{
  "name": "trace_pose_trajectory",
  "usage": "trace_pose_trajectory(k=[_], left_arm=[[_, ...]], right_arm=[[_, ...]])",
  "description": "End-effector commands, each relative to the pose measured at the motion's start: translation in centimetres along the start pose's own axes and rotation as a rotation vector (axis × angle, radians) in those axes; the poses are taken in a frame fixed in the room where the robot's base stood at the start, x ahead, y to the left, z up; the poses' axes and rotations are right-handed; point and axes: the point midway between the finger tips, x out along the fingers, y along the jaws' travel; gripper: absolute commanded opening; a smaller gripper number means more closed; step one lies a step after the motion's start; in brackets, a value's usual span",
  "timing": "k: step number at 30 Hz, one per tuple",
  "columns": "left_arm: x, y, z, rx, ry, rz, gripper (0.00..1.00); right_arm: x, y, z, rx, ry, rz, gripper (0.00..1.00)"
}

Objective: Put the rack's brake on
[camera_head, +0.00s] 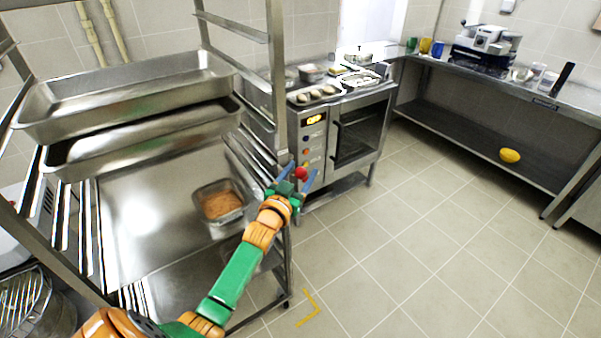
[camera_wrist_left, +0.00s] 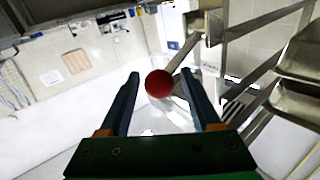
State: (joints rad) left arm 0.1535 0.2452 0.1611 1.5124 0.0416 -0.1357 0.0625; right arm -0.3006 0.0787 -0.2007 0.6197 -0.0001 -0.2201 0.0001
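The steel rack (camera_head: 277,80) stands at the left of the head view, with trays on its rails. A red ball knob (camera_head: 301,173) shows beside its right front post. In the left wrist view the red knob (camera_wrist_left: 158,83) appears at the end of a thin bar. My left gripper (camera_head: 301,170) is open, its blue fingers on either side of the knob. In the left wrist view the left gripper (camera_wrist_left: 160,75) shows gaps between the knob and both fingers. I cannot tell whether the knob lies fully between the fingertips. My right gripper is not in view.
The rack holds two deep trays (camera_head: 130,80) and a small pan of orange-brown food (camera_head: 222,203). An oven (camera_head: 358,135) stands behind the rack. A steel counter (camera_head: 480,125) with a yellow object (camera_head: 510,155) on its lower shelf is at right. The tiled floor between is clear.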

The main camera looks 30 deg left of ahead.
Motion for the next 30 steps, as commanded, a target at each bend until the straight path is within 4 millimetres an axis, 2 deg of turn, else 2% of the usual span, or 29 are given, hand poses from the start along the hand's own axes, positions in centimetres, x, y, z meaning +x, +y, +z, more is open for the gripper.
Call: trace_pose_trajectory(k=[1,6,30], left_arm=[[-0.01,0.00,0.00,0.000,0.000,0.000,0.47],[-0.02,0.01,0.02,0.000,0.000,0.000,0.01],[-0.04,0.07,0.12,-0.004,-0.003,0.001,0.00]], right_arm=[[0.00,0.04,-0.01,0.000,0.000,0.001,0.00],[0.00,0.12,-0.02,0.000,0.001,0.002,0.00],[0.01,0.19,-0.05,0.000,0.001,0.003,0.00]])
